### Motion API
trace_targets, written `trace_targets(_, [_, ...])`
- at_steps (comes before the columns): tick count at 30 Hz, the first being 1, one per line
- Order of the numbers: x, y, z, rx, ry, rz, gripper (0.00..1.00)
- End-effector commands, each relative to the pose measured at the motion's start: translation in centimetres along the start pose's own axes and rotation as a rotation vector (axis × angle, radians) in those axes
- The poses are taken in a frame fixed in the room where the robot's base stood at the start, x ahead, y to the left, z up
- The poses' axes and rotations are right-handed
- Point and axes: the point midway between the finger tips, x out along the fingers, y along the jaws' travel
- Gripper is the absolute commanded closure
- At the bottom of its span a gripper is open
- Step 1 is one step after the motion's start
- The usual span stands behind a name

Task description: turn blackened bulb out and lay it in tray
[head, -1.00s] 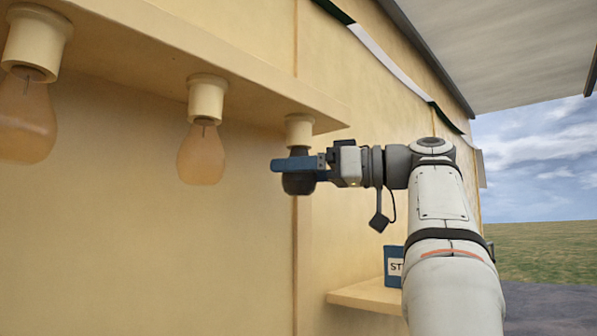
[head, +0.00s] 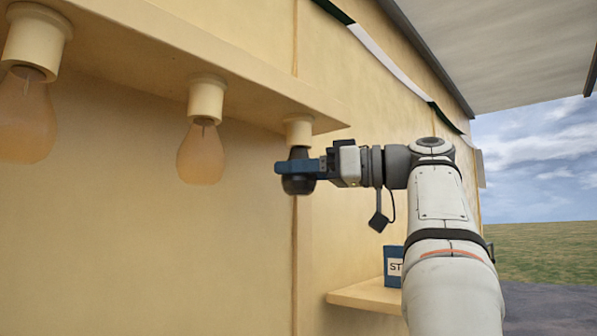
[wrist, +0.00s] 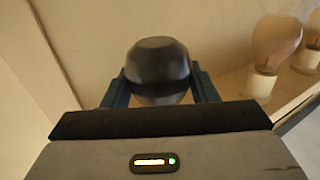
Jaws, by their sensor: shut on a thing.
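The blackened bulb (head: 299,184) hangs just under the rightmost cream socket (head: 299,130) in the head view. It also shows in the wrist view as a dark rounded form (wrist: 158,65). My gripper (head: 297,167) is shut on the bulb, with its blue fingers on either side of it. The bulb's top is close beneath the socket; I cannot tell whether its thread is still in it. The wrist view (wrist: 160,92) shows one finger at each side of the bulb. No tray is in view.
Two clear amber bulbs (head: 200,154) (head: 25,115) hang from sockets to the left under the ledge (head: 170,50). The yellow wall is close behind. A small shelf (head: 365,297) with a blue tin (head: 392,267) is below right.

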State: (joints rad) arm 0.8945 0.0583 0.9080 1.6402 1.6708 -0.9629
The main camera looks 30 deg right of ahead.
Motion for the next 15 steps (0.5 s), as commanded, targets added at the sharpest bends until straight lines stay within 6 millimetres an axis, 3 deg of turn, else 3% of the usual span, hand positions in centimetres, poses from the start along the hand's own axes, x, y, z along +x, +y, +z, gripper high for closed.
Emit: trace_targets(15, [0.07, -0.15, 0.23, -0.002, -0.001, 0.173, 0.63])
